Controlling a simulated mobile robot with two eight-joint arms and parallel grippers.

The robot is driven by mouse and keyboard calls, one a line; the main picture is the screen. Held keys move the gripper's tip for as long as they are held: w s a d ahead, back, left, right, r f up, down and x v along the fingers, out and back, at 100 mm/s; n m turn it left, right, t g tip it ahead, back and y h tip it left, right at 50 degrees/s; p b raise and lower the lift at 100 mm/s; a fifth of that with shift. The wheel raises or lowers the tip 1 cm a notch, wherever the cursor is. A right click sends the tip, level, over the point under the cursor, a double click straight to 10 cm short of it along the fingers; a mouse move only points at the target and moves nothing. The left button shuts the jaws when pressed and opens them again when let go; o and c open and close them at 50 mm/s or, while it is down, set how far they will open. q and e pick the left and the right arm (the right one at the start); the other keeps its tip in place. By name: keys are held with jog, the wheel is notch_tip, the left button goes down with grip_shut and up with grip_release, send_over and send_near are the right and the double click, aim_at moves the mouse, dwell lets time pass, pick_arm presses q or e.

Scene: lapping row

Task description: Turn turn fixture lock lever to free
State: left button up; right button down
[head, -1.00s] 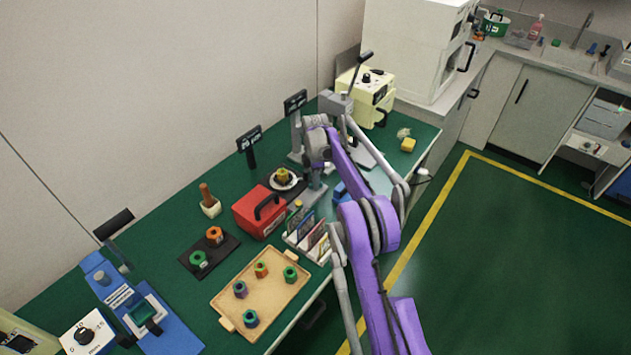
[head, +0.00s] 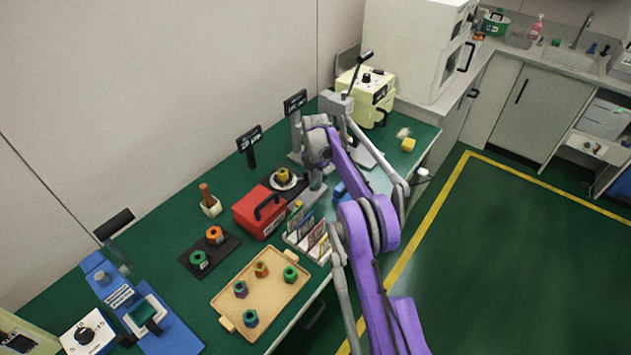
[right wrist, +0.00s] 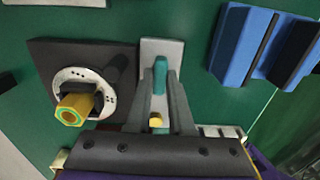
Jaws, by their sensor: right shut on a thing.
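The turn fixture is a dark square plate (right wrist: 57,98) with a white dotted disc (right wrist: 98,87) and a yellow hex piece (right wrist: 75,107) on it. In the head view its disc (head: 296,184) lies behind the red box. Beside the plate in the right wrist view is a pale grey strip (right wrist: 156,48) with a teal upright lever (right wrist: 160,73). My right gripper (right wrist: 161,88) is shut on this lever, a finger on each side. In the head view my right gripper (head: 314,188) is over the fixture's right side, partly hidden by my arm. My left gripper is not in view.
A red box (head: 250,216) with a black handle and a rack of cards (head: 306,240) stand close to my right gripper. Blue blocks (right wrist: 250,45) lie to the right. A wooden tray (head: 232,290) with several nuts is nearer the front.

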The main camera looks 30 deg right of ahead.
dwell(0.5)
jog(key=c, duration=0.8)
grip_release()
jog(key=shift+r, duration=0.1)
notch_tip(320, 180, up, 11)
jog(key=shift+p, duration=0.4)
jog(key=shift+f, duration=0.2)
